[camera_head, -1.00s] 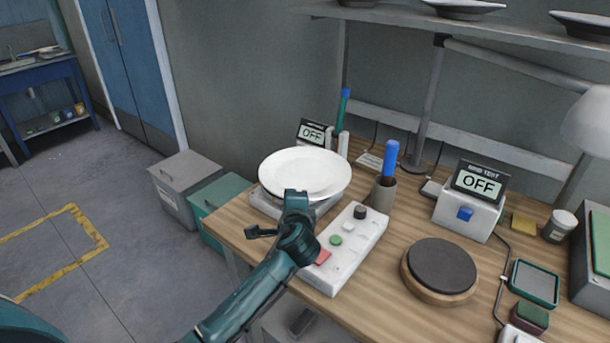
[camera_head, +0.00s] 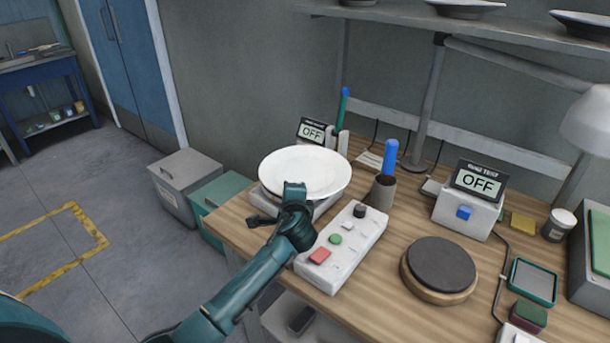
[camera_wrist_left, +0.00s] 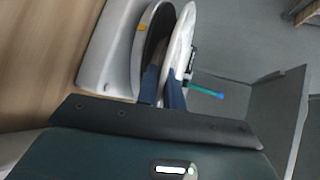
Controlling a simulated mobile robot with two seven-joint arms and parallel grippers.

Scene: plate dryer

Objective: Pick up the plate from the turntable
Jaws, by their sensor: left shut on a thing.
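A white round plate (camera_head: 305,168) is at the left end of the workbench, above a light grey base (camera_head: 262,200). In the left wrist view the plate (camera_wrist_left: 181,40) is seen nearly edge-on beside a dark round disc (camera_wrist_left: 147,48) on that base, with a narrow gap between them. My left gripper (camera_head: 294,190) is at the plate's near rim and shut on it. In the left wrist view its blue-grey fingers (camera_wrist_left: 163,88) are at the rim, one on the disc side. The gripper hides part of the rim. My right gripper is not in view.
A white control box (camera_head: 345,245) with buttons stands right of the arm. A dark disc on a wooden base (camera_head: 440,270) lies further right. A pen cup (camera_head: 382,195) and OFF display (camera_head: 311,132) stand behind. Bins (camera_head: 180,185) stand on the floor at left.

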